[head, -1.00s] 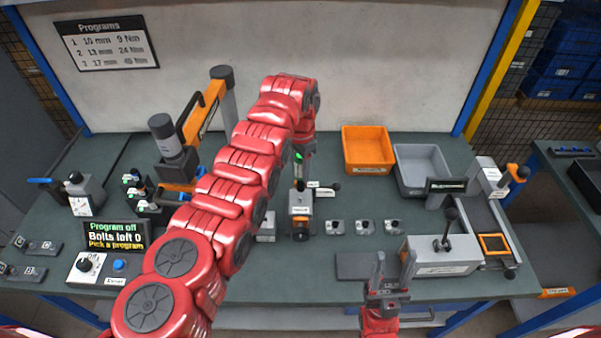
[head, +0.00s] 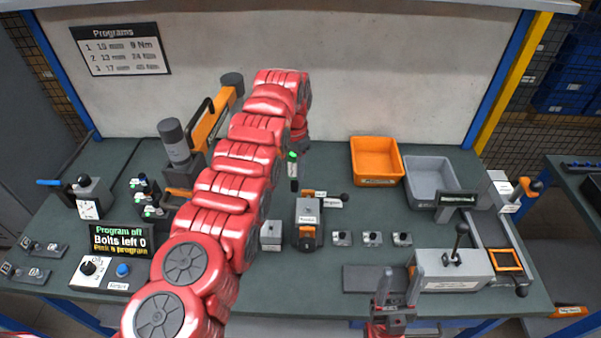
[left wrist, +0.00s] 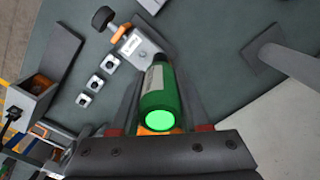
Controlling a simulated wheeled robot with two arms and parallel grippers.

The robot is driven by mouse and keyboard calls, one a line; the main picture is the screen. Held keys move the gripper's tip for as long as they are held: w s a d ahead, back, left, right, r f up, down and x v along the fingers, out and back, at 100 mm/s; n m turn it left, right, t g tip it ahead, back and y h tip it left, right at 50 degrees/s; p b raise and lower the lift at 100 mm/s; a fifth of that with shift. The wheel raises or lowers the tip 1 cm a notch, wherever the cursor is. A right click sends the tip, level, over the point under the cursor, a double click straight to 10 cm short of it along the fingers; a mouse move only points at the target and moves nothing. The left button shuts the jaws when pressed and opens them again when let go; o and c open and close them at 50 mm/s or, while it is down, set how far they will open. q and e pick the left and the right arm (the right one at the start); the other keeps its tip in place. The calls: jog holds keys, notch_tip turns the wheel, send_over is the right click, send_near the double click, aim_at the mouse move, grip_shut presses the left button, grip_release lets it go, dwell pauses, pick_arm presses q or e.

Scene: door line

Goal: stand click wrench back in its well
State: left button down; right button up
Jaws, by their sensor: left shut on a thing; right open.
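My left gripper (head: 294,150) is above the bench, left of and behind the grey block with the orange front. In the left wrist view it is shut on a green cylinder with a label, a glowing green end and an orange part, which I take for the click wrench (left wrist: 158,95). In the head view the wrench shows as a short dark upright piece with a green light, clear of the block. My arm hides much of the bench. I cannot tell which opening is its well. My right gripper (head: 399,287) is open and empty at the bench's front edge.
The grey block (head: 308,222) has a side lever; several small square blocks (head: 372,239) stand beside it. An orange bin (head: 377,162) and a grey bin (head: 420,177) stand behind. An orange power tool (head: 207,125) stands left of my arm. A lever fixture (head: 452,268) is at right.

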pick_arm(q)
jog(key=shift+a+r, duration=0.15)
jog(key=shift+a, duration=0.2)
jog(key=shift+w+a+r+n, duration=0.1)
jog(key=shift+w+a+n, duration=0.1)
jog(key=shift+a+n, duration=0.35)
jog(key=shift+a+b, duration=0.15)
jog(key=shift+b, duration=0.15)
